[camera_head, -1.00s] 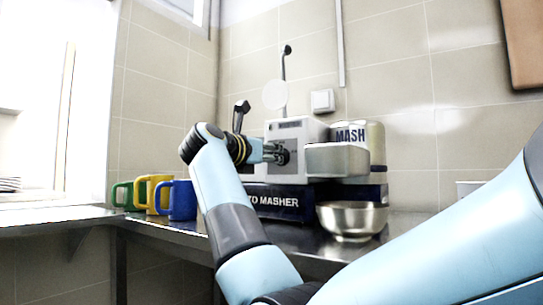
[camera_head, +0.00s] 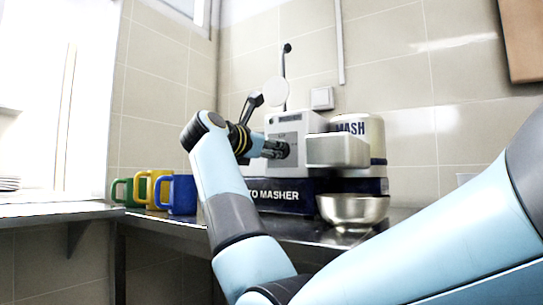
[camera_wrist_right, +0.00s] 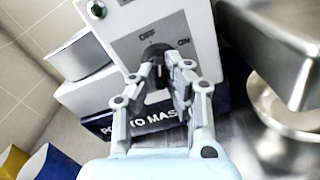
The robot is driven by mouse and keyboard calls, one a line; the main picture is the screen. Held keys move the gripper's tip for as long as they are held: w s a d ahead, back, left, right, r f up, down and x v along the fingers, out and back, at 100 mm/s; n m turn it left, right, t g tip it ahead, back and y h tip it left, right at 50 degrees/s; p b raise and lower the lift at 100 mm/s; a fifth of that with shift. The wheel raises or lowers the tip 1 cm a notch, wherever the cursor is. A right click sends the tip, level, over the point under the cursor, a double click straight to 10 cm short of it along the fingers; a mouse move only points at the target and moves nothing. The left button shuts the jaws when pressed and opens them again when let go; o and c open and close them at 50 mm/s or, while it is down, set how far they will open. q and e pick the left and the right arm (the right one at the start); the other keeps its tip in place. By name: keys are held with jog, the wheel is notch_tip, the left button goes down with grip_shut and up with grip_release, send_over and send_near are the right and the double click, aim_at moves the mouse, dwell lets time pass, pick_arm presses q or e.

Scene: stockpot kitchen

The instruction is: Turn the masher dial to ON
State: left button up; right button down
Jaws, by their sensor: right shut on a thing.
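The white masher (camera_head: 312,122) stands on the counter on a dark base lettered "…O MASHER" (camera_head: 273,195). In the right wrist view, its grey front panel (camera_wrist_right: 130,42) carries a black dial (camera_wrist_right: 157,50) with OFF printed above it and ON to its upper right. My right gripper (camera_head: 279,149) reaches the panel from the left and hides the dial in the head view. In the wrist view my right gripper (camera_wrist_right: 162,72) has its fingers closed on the dial from both sides. The dial's exact pointing is hard to tell. My left gripper is not in view.
A steel bowl (camera_head: 352,210) stands at the front right, below a steel box-shaped part (camera_head: 337,150) of the masher. A MASH canister (camera_head: 376,135) is behind. Green, yellow and blue mugs (camera_head: 182,195) stand at the left. A tiled wall closes the back.

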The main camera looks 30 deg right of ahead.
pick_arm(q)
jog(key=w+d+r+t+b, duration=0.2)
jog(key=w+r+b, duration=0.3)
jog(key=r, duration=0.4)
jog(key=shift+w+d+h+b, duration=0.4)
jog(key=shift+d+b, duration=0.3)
pick_arm(e)
jog(key=shift+f+m, duration=0.15)
jog(key=shift+m, duration=2.3)
jog(key=shift+f+m, duration=0.1)
jog(key=shift+m, duration=2.35)
jog(key=c, duration=1.4)
grip_release()
jog(key=shift+r, duration=0.1)
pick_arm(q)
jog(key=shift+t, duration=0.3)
pick_arm(e)
jog(key=shift+s+a, duration=0.1)
jog(key=shift+a, duration=0.05)
jog(key=v, duration=0.7)
jog(key=shift+a, duration=0.1)
